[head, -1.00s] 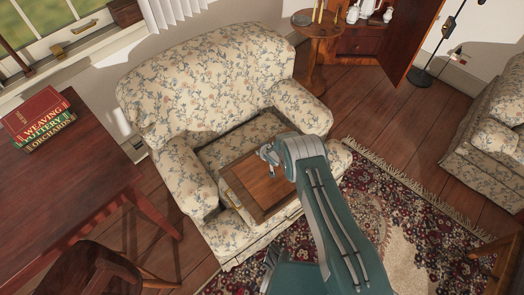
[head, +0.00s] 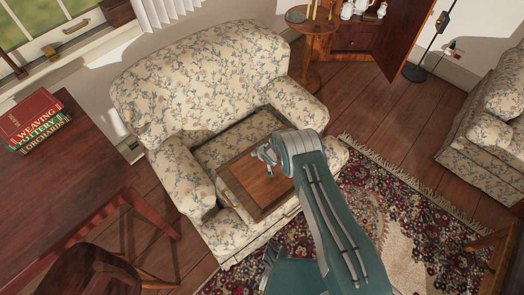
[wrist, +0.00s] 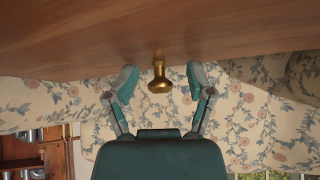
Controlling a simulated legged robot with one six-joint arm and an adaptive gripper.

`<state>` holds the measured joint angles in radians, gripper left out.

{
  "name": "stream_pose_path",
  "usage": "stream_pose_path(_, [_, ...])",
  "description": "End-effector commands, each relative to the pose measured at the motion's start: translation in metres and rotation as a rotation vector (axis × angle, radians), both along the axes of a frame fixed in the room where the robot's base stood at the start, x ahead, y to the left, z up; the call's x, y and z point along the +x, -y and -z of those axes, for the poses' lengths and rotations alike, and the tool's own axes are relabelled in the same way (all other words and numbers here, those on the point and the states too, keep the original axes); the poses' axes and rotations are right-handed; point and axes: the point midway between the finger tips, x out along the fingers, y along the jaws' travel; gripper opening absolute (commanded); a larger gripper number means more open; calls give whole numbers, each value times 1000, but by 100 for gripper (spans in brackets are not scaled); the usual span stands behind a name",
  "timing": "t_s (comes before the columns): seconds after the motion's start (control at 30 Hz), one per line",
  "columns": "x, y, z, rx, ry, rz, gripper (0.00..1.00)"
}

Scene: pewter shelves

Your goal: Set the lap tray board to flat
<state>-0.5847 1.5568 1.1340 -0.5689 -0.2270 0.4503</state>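My gripper (wrist: 161,82) is open, with one finger on each side of the knob and gaps between. In the head view my gripper (head: 265,156) is over the board's far edge, with its fingers partly hidden by my arm.
The floral sofa (head: 200,85) surrounds the board with its backrest and arms. A dark red table (head: 70,180) with stacked books (head: 33,120) stands at left. A round side table (head: 310,25) stands behind. A patterned rug (head: 400,215) covers the floor at right.

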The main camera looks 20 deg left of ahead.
Motion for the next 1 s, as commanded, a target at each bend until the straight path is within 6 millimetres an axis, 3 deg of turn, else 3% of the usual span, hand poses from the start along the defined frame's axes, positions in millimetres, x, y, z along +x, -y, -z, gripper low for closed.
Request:
stream_pose_path(0.7, [-39,40,-82,6,8,2,67])
stream_pose_path(1.0, [-45,45,-91,4,7,1,67])
